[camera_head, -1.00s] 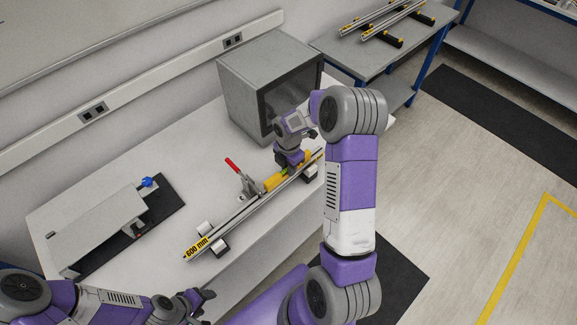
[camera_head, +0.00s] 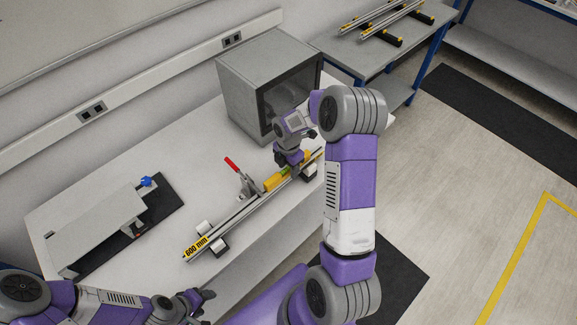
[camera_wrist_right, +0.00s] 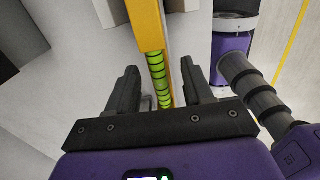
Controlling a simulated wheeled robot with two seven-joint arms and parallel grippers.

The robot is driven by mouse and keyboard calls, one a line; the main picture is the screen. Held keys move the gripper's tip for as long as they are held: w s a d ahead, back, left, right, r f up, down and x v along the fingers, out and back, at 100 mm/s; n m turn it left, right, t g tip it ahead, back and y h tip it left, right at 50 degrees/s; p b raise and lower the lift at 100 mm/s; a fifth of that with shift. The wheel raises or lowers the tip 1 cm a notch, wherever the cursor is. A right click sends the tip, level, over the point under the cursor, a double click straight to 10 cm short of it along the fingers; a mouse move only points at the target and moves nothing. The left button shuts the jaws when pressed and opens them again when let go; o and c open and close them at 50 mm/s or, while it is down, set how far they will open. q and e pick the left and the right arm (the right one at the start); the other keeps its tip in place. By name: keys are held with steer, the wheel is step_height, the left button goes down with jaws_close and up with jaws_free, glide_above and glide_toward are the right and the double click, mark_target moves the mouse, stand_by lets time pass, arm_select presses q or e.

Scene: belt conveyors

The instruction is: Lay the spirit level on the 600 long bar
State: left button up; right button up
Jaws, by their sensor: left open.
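The yellow spirit level (camera_head: 274,183) lies along the far part of the silver bar (camera_head: 236,217) marked "600 mm". Its middle is partly hidden by my right gripper (camera_head: 297,170). In the right wrist view the yellow level (camera_wrist_right: 147,28) with its green vial runs between the two dark fingers of my right gripper (camera_wrist_right: 158,85). There are gaps on both sides, so the fingers stand open around it. My left gripper (camera_head: 203,297) is open and empty at the table's front edge, away from the bar.
A red-handled clamp (camera_head: 247,183) stands beside the bar. A grey box with a dark front (camera_head: 262,75) stands behind it. A grey plate (camera_head: 104,227) on a black mat is at the left. More bars lie on a shelf (camera_head: 355,55) at the back.

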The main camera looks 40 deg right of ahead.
step_height(320, 180, up, 8)
steer(key=shift+f, duration=0.2)
stand_by(0.4)
stand_by(0.5)
